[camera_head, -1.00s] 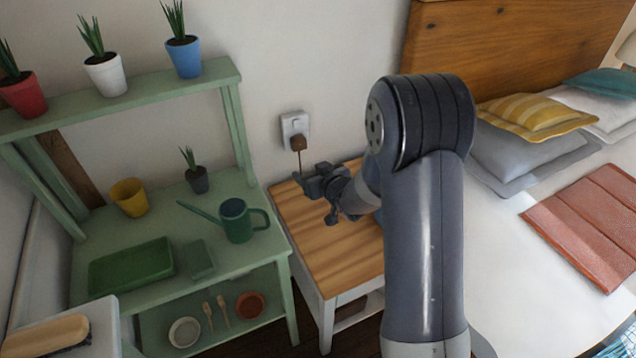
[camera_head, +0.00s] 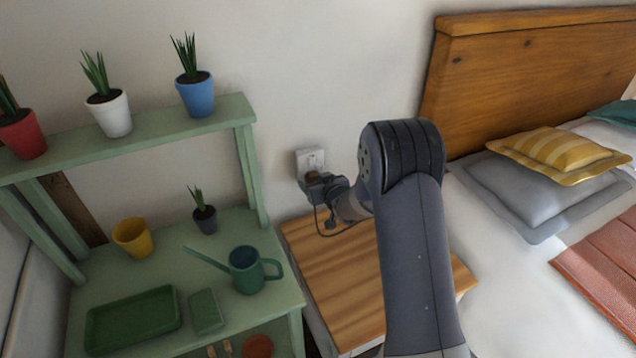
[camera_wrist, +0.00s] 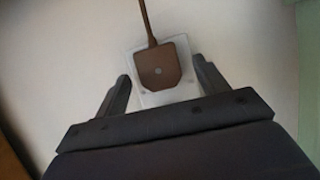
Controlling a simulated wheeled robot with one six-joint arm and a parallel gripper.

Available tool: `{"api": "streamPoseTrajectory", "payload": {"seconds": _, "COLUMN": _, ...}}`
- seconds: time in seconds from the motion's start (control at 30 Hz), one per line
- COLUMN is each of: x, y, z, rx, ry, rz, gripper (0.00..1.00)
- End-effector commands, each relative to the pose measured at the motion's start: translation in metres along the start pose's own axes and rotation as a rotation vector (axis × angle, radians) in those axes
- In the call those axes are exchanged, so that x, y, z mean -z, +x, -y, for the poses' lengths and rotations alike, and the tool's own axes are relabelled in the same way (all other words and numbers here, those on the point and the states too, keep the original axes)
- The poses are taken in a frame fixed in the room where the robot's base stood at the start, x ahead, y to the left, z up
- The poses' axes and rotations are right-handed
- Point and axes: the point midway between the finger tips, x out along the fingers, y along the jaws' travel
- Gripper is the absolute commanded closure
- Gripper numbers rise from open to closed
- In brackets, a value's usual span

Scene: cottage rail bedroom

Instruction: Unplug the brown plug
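The brown plug (camera_wrist: 162,66) sits in front of the white wall socket (camera_wrist: 150,98) in the wrist view, its brown cord running to the top of that picture. In the head view the plug (camera_head: 313,175) shows only in part above my gripper, at the socket (camera_head: 309,160) on the wall. My gripper (camera_wrist: 164,82) is open, with one finger on each side of the plug. Gaps show between the plug and both fingers. In the head view my gripper (camera_head: 314,183) is at the wall just below the socket and hides most of the plug.
A wooden-topped bedside table (camera_head: 335,285) stands below the socket. A green shelf unit (camera_head: 245,160) with pots and a watering can (camera_head: 245,270) is on the left. The bed's wooden headboard (camera_head: 520,75) is on the right.

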Motion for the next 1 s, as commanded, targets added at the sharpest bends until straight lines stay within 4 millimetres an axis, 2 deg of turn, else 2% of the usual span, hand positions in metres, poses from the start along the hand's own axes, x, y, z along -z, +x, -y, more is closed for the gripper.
{"api": "streamPoseTrajectory", "payload": {"seconds": 0.07, "x": 0.000, "y": 0.000, "z": 0.000, "rx": 0.000, "ry": 0.000, "rz": 0.000, "gripper": 0.37}}
{"api": "streamPoseTrajectory", "payload": {"seconds": 0.6, "x": 0.000, "y": 0.000, "z": 0.000, "rx": 0.000, "ry": 0.000, "rz": -0.001, "gripper": 0.80}}
{"api": "streamPoseTrajectory", "payload": {"seconds": 1.0, "x": -0.005, "y": -0.011, "z": 0.000, "rx": 0.000, "ry": 0.001, "rz": 0.001, "gripper": 0.80}}
